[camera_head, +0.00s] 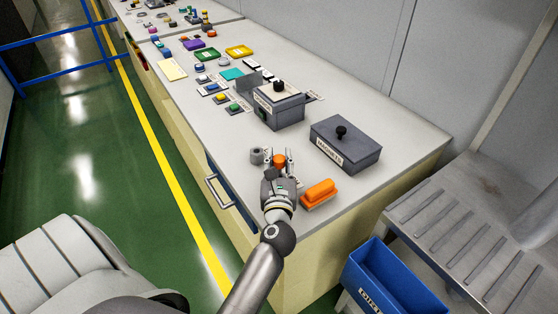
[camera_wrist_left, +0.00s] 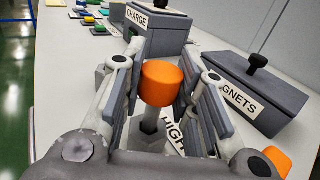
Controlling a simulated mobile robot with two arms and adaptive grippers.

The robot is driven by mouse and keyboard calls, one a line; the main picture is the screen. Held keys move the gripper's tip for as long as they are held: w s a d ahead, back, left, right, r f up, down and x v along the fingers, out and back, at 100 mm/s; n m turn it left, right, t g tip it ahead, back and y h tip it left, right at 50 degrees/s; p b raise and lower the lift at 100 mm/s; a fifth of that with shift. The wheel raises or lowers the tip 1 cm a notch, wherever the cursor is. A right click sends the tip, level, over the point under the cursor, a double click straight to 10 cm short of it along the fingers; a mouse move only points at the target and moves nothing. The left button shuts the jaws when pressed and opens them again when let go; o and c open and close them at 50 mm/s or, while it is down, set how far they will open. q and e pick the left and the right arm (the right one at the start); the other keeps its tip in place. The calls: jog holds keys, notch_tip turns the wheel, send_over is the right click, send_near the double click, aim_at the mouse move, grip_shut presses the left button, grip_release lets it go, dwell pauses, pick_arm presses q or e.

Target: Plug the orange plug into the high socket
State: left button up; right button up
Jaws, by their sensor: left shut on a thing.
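The orange plug (camera_head: 279,160) is near the front end of the bench. In the left wrist view it shows as an orange round cap (camera_wrist_left: 162,83) on a pale grey stem. My left gripper (camera_head: 277,167) is shut on this plug, with a finger on either side of it. A grey base and a white label reading HIGH (camera_wrist_left: 174,136) show below and behind the plug. I cannot tell whether the stem is inside a socket. A short grey cylinder (camera_head: 256,156) stands just left of the gripper in the head view. My right gripper is not in view.
An orange block (camera_head: 318,193) lies right of my left gripper. A grey MAGNETS box (camera_head: 345,145) and a CHARGE box (camera_head: 279,108) stand behind. Several small coloured parts sit farther back. A blue bin (camera_head: 392,280) is beyond the bench's near end.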

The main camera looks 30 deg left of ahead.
aim_at(279, 158)
pick_arm(q)
jog(key=shift+f+b, duration=1.1)
jog(key=shift+f, duration=0.2)
jog(key=o, duration=1.1)
jog(key=shift+r, duration=0.1)
notch_tip(279, 158, up, 10)
jog(key=shift+f, duration=0.1)
